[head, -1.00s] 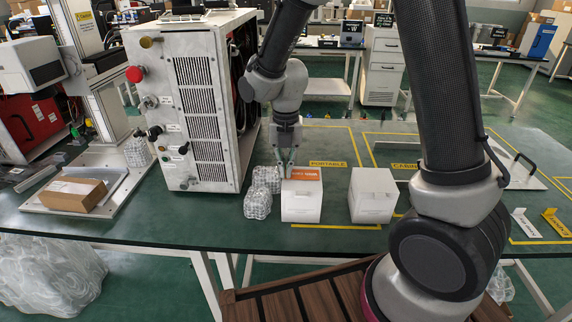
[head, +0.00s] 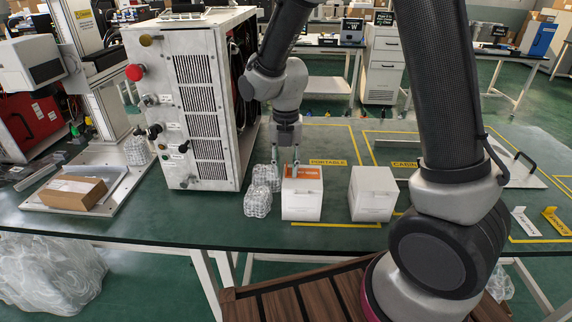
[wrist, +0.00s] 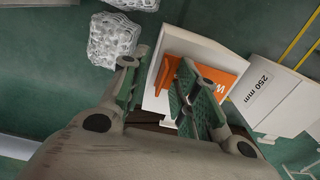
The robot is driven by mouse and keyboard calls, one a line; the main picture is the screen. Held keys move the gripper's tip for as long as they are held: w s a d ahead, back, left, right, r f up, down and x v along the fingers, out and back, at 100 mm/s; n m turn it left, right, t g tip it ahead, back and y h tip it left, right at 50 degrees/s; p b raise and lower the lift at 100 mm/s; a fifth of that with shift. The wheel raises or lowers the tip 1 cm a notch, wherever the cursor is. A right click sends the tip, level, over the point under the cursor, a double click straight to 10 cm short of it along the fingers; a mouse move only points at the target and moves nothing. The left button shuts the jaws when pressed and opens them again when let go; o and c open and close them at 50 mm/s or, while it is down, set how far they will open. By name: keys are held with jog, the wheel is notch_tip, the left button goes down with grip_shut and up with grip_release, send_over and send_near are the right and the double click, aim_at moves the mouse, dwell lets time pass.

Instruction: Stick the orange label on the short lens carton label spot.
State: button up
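The orange label (head: 303,172) lies on top of the left white carton (head: 301,205). In the wrist view the label (wrist: 211,66) shows part of its white lettering, and a raised orange tab stands at its left end. My gripper (head: 286,167) is above the left side of this carton. Its fingers (wrist: 158,90) are spread, one on each side of the tab, with gaps visible. A second white carton (head: 373,194) stands to the right; its top reads "250 mm" in the wrist view (wrist: 285,98). The label spot under the orange label is hidden.
Clear bubble-wrap bundles (head: 258,201) stand just left of the carton. A tall grey vented cabinet (head: 200,110) stands further left. A white label (head: 525,222) and a yellow label (head: 556,221) with raised tabs lie at the right. Yellow tape marks areas on the green table (head: 330,235).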

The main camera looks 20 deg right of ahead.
notch_tip(320, 180, up, 12)
dwell(0.4)
jog(key=s+d+r+m+t, duration=0.2)
jog(key=s+d+r+m, duration=0.2)
jog(key=s+d+m, duration=0.5)
jog(key=s+d+r+m+t, duration=0.2)
jog(key=s+d+r+m, duration=0.3)
jog(key=m, duration=1.8)
jog(key=s+d, duration=0.5)
jog(key=s, duration=0.1)
jog(key=shift+s, duration=0.2)
